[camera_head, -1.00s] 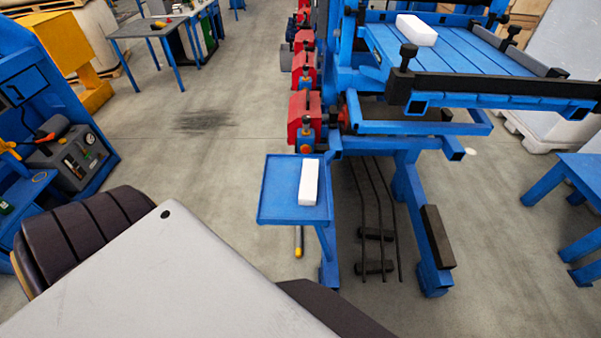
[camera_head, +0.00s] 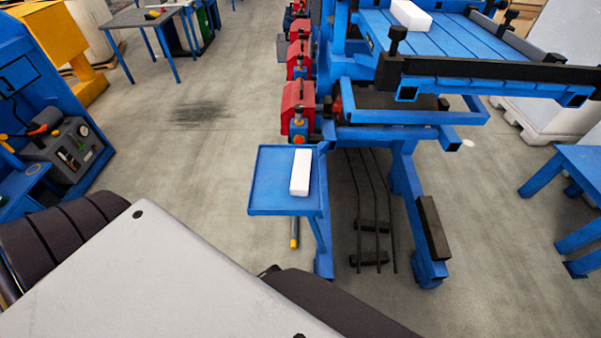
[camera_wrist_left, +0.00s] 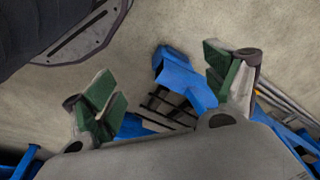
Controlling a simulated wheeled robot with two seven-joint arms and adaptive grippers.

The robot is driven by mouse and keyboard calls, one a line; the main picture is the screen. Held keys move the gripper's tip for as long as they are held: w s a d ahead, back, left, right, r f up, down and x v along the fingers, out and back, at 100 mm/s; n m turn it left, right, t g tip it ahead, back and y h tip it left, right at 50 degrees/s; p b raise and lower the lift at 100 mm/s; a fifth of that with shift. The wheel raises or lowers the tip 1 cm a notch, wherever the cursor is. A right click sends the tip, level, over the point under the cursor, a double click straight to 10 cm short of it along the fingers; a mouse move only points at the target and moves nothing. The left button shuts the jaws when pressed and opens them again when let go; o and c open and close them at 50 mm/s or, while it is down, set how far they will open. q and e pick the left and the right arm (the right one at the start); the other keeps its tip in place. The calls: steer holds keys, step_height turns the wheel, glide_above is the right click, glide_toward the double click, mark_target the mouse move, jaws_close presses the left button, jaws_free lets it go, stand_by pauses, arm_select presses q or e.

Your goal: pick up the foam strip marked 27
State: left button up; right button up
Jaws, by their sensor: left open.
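A white foam strip (camera_head: 301,172) lies on the small blue side tray (camera_head: 265,203) of the blue machine in the head view. Another white foam block (camera_head: 411,15) lies on the blue slatted table higher up at the back right. No number can be read on either one. My left gripper (camera_wrist_left: 168,95) shows only in the left wrist view. It is open and empty, with green pads wide apart and blue frame parts and floor beyond them. No foam shows between its fingers. My right gripper is not in view.
The blue machine frame (camera_head: 405,190) stands around the tray, with red units (camera_head: 298,110) behind it. A blue table (camera_head: 575,165) stands at the right. A blue cabinet with a gauge (camera_head: 72,145) is at the left. Grey floor (camera_head: 190,165) is clear left of the tray.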

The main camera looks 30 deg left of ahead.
arm_select(q)
steer(key=w+d+r+n+t+h+b, duration=0.1)
steer(key=w+d+r+n+t+h, duration=0.4)
steer(key=r, duration=1.1)
steer(key=w+d+r+n+t+h+b, duration=0.1)
steer(key=w+d+r+n+t, duration=0.15)
steer(key=w+r, duration=0.9)
steer(key=w+d+r+n+t+h+b, duration=0.1)
steer(key=w+d+r+n+t+h, duration=0.3)
steer(key=r, duration=1.5)
steer(key=w+a+r+n+t+y, duration=0.25)
steer(key=a+n+y, duration=0.3)
steer(key=n, duration=0.35)
steer(key=w+a+r+n+t+y, duration=0.1)
steer(key=a+r+n+t+y, duration=0.1)
steer(key=a+n+t+y, duration=0.45)
steer(key=s+a+f+n+g+y, duration=0.1)
steer(key=a+f+n+g+y, duration=0.1)
steer(key=a+f+n+g, duration=0.2)
steer(key=s+a+f+n+g+y, duration=0.1)
steer(key=a+f+n+g+y, duration=0.1)
steer(key=f+n+g, duration=0.4)
step_height(320, 180, down, 5)
steer(key=a+n, duration=0.1)
steer(key=n, duration=0.5)
steer(key=shift+s+a+n+g, duration=0.3)
steer(key=shift+s+a+g, duration=0.05)
steer(key=shift+w, duration=0.1)
